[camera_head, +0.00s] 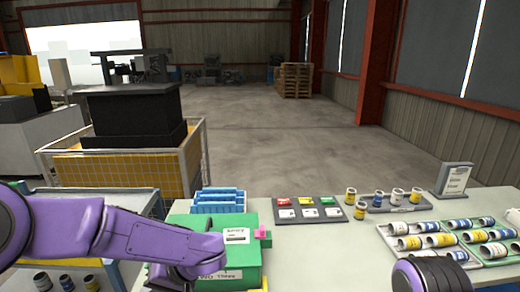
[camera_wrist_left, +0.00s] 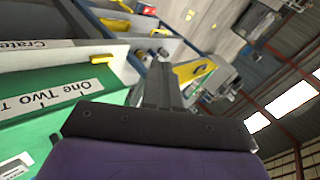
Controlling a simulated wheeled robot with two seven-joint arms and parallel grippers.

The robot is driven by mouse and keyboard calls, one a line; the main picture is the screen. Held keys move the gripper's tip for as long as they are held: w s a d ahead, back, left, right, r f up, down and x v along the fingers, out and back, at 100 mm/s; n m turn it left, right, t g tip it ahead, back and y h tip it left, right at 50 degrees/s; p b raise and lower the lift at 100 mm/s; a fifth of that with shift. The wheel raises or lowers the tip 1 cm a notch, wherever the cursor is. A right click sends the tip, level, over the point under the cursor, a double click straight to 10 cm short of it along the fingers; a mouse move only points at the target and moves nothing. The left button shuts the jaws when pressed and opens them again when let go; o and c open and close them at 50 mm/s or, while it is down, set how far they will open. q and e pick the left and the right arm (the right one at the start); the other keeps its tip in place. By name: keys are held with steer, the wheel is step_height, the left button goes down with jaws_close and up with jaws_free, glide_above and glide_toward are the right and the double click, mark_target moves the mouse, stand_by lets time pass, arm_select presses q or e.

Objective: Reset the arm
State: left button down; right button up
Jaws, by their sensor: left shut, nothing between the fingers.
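My left arm (camera_head: 110,230) comes in from the left, purple, and ends over the left side of a green box (camera_head: 243,258) with a white label. My left gripper (camera_wrist_left: 163,80) shows in the left wrist view, its fingers together with nothing between them. In that view a green surface (camera_wrist_left: 60,105) marked "One Two" lies to its left. In the head view the left fingers are hidden or too unclear to make out. Part of my right arm (camera_head: 430,275) shows at the bottom right; its gripper is out of sight.
A blue rack (camera_head: 218,200) stands behind the green box. A dark tray (camera_head: 308,214) with red, yellow and green pieces sits mid-table. A yellow mesh crate (camera_head: 120,168) stands beyond the left arm.

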arm_select(q)
steer(key=w+a+f+n+t+b, duration=0.1)
steer(key=w+a+f+n+t, duration=0.25)
steer(key=f+n+t, duration=0.3)
steer(key=s+f+t+h+b, duration=0.25)
steer(key=s+f, duration=0.35)
steer(key=f, duration=0.8)
steer(key=s+f+m+g+h+b, duration=0.1)
steer(key=s+f+g, duration=0.1)
steer(key=s+f, duration=0.3)
steer(key=s+a+f+m+g+h+b, duration=0.1)
steer(key=s+f, duration=0.4)
steer(key=s, duration=0.6)
steer(key=s+a+f+m+g+h+b, duration=0.1)
steer(key=s+f+g, duration=0.2)
steer(key=s+f, duration=0.2)
steer(key=s, duration=0.2)
steer(key=shift+s, duration=0.4)
